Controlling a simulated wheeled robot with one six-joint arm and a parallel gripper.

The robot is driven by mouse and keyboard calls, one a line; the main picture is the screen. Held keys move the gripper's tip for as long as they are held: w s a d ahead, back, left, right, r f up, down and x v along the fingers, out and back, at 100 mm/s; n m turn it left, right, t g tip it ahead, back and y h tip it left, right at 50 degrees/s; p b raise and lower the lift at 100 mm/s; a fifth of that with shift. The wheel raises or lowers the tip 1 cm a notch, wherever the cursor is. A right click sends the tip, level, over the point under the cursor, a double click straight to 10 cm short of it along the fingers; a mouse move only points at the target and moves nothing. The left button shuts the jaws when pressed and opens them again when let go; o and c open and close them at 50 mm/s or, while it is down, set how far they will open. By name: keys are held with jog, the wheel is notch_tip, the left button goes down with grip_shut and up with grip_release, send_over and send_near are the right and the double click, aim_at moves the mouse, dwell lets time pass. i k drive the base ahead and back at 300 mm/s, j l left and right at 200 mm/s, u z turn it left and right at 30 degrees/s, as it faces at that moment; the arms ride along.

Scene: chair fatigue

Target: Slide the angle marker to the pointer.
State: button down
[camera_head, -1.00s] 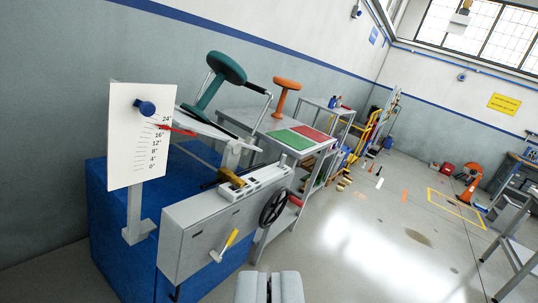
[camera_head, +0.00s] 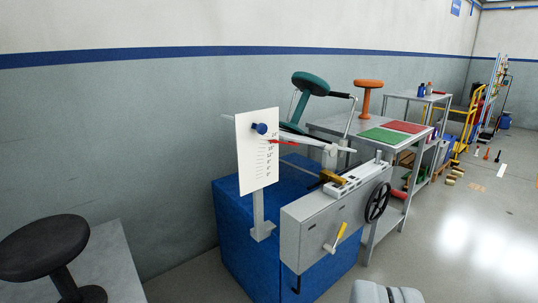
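The angle scale is a white upright board (camera_head: 257,160) with degree marks, on a grey post at the left end of the test machine. The angle marker looks like the blue knob (camera_head: 261,128) near the top of the board. The red pointer (camera_head: 284,142) reaches onto the board from the right, a little below the knob, near the upper marks. My gripper (camera_head: 388,292) shows only in part at the bottom edge, well in front of the machine and away from the board. Its two grey fingers look close together with nothing seen between them.
The machine has a grey housing (camera_head: 318,222), a black handwheel (camera_head: 377,202) and a yellow-handled crank (camera_head: 340,236) on a blue base (camera_head: 232,215). A black stool (camera_head: 45,248) stands on a grey platform at left. A table with green (camera_head: 382,135) and red mats stands behind.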

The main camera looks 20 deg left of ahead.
aim_at(261, 129)
jog(key=i+u, duration=0.3)
jog(key=i, duration=1.1)
jog(key=k+l, duration=0.1)
jog(key=l, duration=0.25)
jog(key=k+l+z, duration=0.1)
jog(key=l, duration=0.25)
jog(key=k+l, duration=0.1)
jog(key=l, duration=0.25)
jog(key=k+l, duration=0.1)
jog(key=l, duration=0.25)
jog(key=k+z, duration=0.05)
